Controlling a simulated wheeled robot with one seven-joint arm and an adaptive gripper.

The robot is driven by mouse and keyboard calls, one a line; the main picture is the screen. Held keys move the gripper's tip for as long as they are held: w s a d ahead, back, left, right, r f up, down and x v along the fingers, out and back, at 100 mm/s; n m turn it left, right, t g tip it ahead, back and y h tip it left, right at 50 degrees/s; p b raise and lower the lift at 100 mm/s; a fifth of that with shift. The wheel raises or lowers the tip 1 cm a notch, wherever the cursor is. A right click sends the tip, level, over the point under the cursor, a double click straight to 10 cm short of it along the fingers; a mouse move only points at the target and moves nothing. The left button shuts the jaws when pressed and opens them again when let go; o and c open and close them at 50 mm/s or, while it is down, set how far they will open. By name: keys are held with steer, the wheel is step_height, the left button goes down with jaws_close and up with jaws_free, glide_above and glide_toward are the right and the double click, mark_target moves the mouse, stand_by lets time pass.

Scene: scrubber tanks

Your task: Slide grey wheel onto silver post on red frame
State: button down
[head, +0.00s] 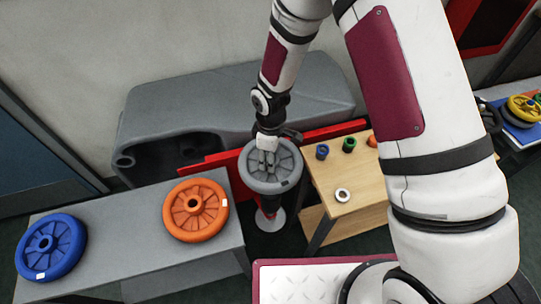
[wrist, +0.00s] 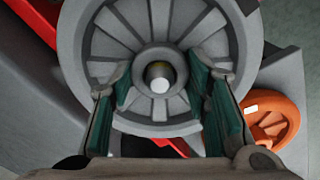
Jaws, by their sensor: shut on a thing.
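The grey wheel (head: 272,180) is held roughly level above the red frame (head: 225,160). In the wrist view, the grey wheel (wrist: 225,50) fills the upper middle. My gripper (head: 267,145) is shut on its hub, with one green-padded finger on each side, as the wrist view of my gripper (wrist: 162,88) shows. A pale round end, likely the silver post (wrist: 160,85), shows in the hub's bore, a little below its middle. I cannot tell whether it is inside the bore or below it. The wheel hides most of the post in the head view.
A grey bench (head: 130,255) at left carries a blue wheel (head: 38,262) and an orange wheel (head: 182,222). A wooden table (head: 365,190) at right holds small coloured parts and a silver ring (head: 342,195). A grey tank (head: 200,105) stands behind.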

steer(key=shift+f, duration=0.25)
stand_by(0.8)
steer(key=c, duration=0.8)
jaws_free()
steer(key=shift+r, duration=0.15)
steer(key=shift+r, duration=0.7)
steer(key=shift+r+p, duration=0.35)
steer(key=shift+r, duration=0.35)
steer(key=shift+r+p, duration=0.95)
steer(key=shift+r, duration=2.5)
